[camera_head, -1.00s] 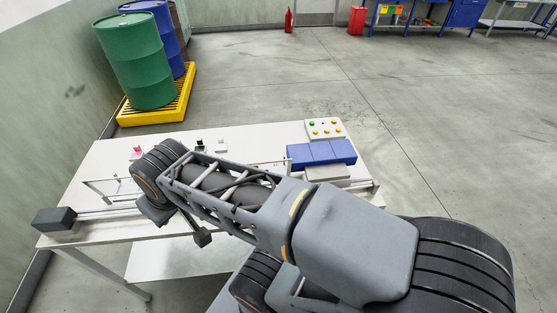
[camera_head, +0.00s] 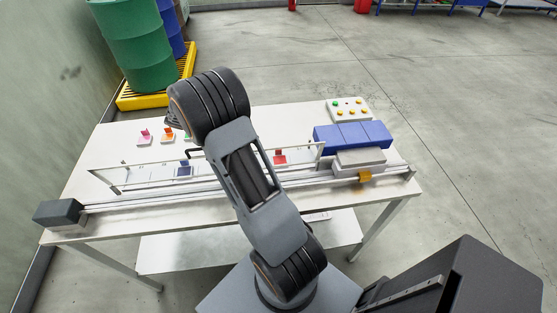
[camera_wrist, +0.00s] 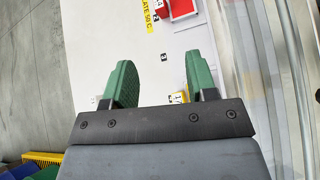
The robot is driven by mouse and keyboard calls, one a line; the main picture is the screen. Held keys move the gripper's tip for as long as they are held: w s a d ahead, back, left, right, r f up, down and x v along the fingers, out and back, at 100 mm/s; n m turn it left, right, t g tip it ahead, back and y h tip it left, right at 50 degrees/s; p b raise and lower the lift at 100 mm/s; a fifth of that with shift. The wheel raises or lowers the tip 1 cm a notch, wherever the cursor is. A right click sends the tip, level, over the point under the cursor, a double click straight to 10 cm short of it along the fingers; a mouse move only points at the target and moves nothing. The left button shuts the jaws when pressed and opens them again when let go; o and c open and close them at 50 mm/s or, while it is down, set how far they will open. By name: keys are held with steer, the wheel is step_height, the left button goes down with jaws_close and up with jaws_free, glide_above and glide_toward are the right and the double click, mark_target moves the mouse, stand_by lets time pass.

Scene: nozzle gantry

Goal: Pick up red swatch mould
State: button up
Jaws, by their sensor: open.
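A small red piece on a pale base, likely the red swatch mould (camera_head: 280,158), stands on the white table behind the gantry rail, right of my arm. In the wrist view, a red patch with a pale edge (camera_wrist: 181,8) lies at the top, beyond my fingertips; I cannot tell whether it is the same thing. My gripper (camera_wrist: 161,78) is open, with its two green fingers apart over the white surface and nothing held between them. In the head view my arm hides most of the gripper.
Pink (camera_head: 145,136) and orange (camera_head: 168,134) swatches stand at the table's back left. A dark blue one (camera_head: 184,171) is by the gantry rail (camera_head: 125,188). A yellow-white piece (camera_wrist: 178,97) sits near my fingers.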

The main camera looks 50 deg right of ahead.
steer(key=f, duration=0.1)
steer(key=f+n+g+h, duration=0.1)
steer(key=w+d+f+g, duration=0.1)
steer(key=f, duration=0.1)
steer(key=shift+w+n, duration=0.1)
steer(key=shift+n, duration=0.2)
steer(key=shift+d+f+h, duration=0.1)
steer(key=shift+f+h, duration=0.15)
steer(key=shift+h, duration=0.05)
steer(key=p+x, duration=0.1)
steer(key=x, duration=0.7)
steer(key=shift+s, duration=0.2)
steer(key=shift+s+p+x, duration=0.25)
steer(key=shift+p+x, duration=0.9)
steer(key=shift+x, duration=1.5)
steer(key=shift+r, duration=0.1)
jaws_close()
